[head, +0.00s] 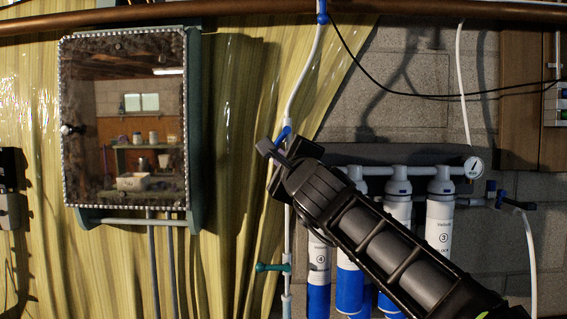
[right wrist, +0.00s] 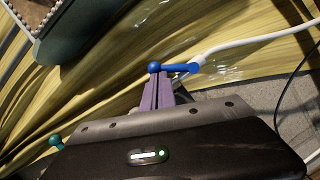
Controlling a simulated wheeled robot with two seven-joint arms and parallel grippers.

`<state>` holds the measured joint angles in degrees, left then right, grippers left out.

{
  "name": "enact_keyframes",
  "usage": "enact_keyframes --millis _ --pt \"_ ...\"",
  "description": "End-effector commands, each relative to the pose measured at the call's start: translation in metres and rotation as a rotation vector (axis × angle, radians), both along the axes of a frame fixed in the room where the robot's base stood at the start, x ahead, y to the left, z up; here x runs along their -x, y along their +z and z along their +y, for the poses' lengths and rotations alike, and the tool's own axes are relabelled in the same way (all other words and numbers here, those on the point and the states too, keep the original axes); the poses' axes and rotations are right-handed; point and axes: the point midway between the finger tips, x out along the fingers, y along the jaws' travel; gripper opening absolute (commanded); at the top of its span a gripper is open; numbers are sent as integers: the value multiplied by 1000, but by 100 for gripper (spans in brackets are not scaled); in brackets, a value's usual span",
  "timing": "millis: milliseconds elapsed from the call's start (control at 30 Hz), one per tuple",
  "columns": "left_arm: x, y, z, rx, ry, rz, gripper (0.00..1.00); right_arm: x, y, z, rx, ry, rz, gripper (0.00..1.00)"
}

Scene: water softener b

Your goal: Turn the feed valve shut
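A blue lever valve (head: 283,134) sits on the white vertical tube (head: 307,75), in front of the yellow-green curtain. My right gripper (head: 272,152) is up against this spot in the head view and hides part of the tube and valve. In the right wrist view the blue lever (right wrist: 180,68) lies crosswise, its round end at the tips of my right gripper's purple fingers (right wrist: 157,80). The fingers are together; whether they press on the lever or only stand by it, I cannot tell. My left gripper is not in view.
A teal valve handle (head: 272,267) is lower on the same line. Filter canisters (head: 439,225) with a gauge (head: 473,167) stand right, partly behind my right arm. A mirrored cabinet (head: 125,120) hangs left. A copper pipe (head: 200,12) runs along the top.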

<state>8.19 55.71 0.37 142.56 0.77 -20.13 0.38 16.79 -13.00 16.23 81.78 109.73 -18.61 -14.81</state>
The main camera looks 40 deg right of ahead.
Motion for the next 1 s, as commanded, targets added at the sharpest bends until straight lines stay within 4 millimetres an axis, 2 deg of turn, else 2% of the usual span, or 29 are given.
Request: enact_keyframes --millis 433,667,1000 --pt "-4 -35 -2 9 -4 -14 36 -7 -2 10 -170 3 -130 0" --pt "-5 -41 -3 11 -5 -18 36 -14 8 18 -243 4 -183 0" --pt "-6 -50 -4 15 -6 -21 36 -20 21 27 -479 3 -363 0"
